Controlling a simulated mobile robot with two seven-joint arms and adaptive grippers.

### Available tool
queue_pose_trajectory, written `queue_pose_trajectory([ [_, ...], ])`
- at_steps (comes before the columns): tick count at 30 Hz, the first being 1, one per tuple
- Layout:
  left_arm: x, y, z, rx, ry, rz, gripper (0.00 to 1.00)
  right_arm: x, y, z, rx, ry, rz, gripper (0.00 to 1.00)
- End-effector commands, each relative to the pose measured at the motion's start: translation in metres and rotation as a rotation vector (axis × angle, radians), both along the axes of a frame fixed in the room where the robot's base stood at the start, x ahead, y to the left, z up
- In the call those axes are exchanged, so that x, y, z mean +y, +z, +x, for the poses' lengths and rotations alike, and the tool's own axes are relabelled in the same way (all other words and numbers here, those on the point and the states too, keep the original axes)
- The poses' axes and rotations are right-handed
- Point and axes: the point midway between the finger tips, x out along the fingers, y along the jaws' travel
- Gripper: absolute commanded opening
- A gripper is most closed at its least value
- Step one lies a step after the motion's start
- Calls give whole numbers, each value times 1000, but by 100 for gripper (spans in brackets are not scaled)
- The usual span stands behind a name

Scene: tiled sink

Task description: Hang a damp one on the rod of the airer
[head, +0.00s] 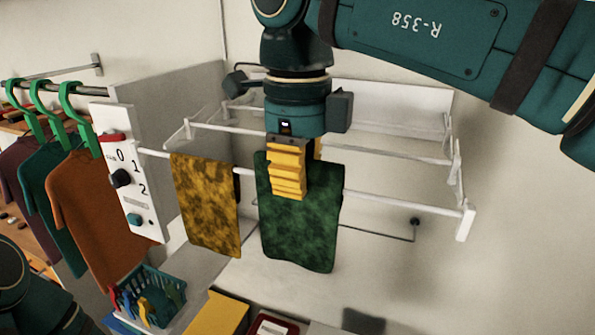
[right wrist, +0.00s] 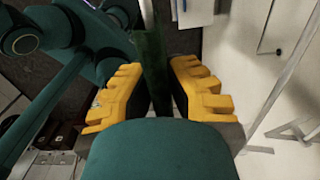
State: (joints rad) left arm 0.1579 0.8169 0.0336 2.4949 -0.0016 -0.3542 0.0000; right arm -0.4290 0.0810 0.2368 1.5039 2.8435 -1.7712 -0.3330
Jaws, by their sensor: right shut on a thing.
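A blotchy dark green cloth (head: 300,232) hangs from my right gripper (head: 288,198). The yellow fingers are shut on its upper part, and the right wrist view shows the green cloth (right wrist: 152,55) edge-on between them. The white airer (head: 464,222) is fixed at the wall. Its front rod (head: 385,198) passes behind the green cloth in the head view. The cloth's top edge shows above the rod's line; whether it touches or straddles the rod is hidden. A mottled yellow-brown cloth (head: 207,205) hangs over the rod to the left. My left gripper is not in view.
A white panel with a dial (head: 121,178) stands at the rod's left end. Shirts on green hangers (head: 82,215) hang farther left. A teal basket of pegs (head: 150,298) and a yellow box (head: 219,314) lie below. The rod's right part is clear.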

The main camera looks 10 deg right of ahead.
Motion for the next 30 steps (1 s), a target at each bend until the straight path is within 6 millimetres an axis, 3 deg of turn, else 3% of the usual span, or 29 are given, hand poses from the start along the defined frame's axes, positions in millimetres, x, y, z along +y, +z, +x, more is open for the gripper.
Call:
queue_pose_trajectory([
  [30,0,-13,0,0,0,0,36,0,-24,0,0,0,0,0],
])
